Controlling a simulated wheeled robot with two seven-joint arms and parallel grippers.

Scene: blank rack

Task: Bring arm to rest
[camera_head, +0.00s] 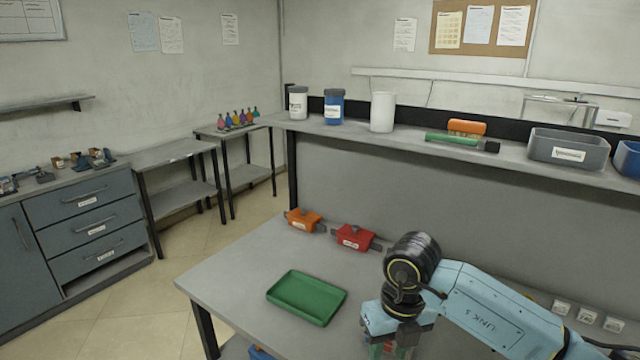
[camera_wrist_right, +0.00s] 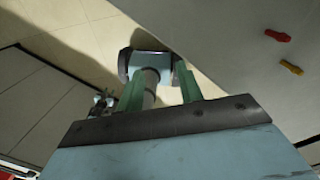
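My right arm comes in from the right in the head view, over the grey table (camera_head: 228,284). Its gripper (camera_head: 390,348) points down at the bottom edge of the picture, right of the green tray (camera_head: 306,297). In the right wrist view, the green fingers of this gripper (camera_wrist_right: 158,75) stand apart with a clear gap. Nothing is visibly gripped between them. A blue-grey part shows beyond the fingers, and I cannot tell what it is. My left gripper is not seen in either view.
An orange item (camera_head: 304,220) and a red item (camera_head: 355,237) lie behind the empty tray. A raised shelf (camera_head: 405,138) behind the table carries a white cup (camera_head: 383,112), jars and a grey bin (camera_head: 568,149). The table's front left is clear.

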